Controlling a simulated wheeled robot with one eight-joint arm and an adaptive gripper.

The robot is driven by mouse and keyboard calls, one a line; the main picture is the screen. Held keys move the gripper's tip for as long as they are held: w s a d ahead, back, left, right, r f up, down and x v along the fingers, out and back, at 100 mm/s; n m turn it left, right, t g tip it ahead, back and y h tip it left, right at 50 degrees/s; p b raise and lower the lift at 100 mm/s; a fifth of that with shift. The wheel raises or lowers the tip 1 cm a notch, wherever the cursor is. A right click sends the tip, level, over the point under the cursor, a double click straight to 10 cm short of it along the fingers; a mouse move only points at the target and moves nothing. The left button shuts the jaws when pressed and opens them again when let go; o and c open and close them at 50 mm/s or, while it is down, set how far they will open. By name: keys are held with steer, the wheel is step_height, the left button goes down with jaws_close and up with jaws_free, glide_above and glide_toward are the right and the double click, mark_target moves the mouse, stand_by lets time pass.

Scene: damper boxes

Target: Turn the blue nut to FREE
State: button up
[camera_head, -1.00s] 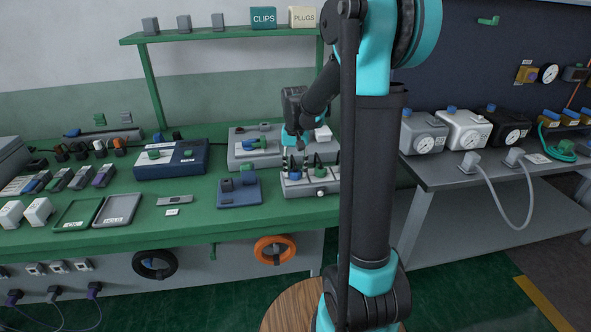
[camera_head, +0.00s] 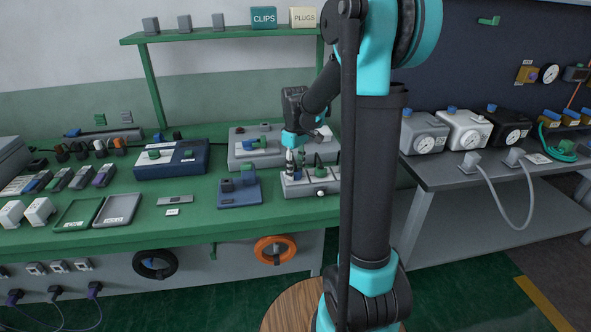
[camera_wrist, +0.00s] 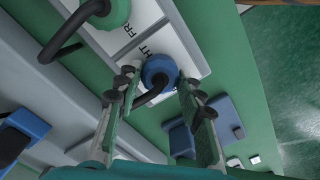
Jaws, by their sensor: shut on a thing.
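The blue nut (camera_wrist: 158,70) sits on a low light-grey box (camera_head: 312,186) at the right of the green bench. In the wrist view a black curved piece (camera_wrist: 150,99) runs from it between my fingers. My gripper (camera_wrist: 160,88) is over the box from above, its two fingers on either side of the nut and shut on it. In the head view my gripper (camera_head: 296,168) largely hides the nut. Partly visible lettering reads "FR" (camera_wrist: 127,30) and "HT" (camera_wrist: 145,52) on the white plate beside the nut.
A green nut (camera_wrist: 115,12) with its own black curved piece is close by on the same box. A blue-grey block fixture (camera_head: 238,192) stands left of the box. A larger grey box (camera_head: 250,150) stands behind. Trays (camera_head: 117,209) lie further left.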

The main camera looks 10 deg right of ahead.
mark_target(296, 171)
steer(key=n, duration=1.1)
steer(key=shift+n, duration=0.4)
stand_by(0.3)
steer(key=o, duration=1.2)
steer(key=shift+c, duration=0.2)
step_height(296, 171, up, 12)
steer(key=shift+s, duration=0.1)
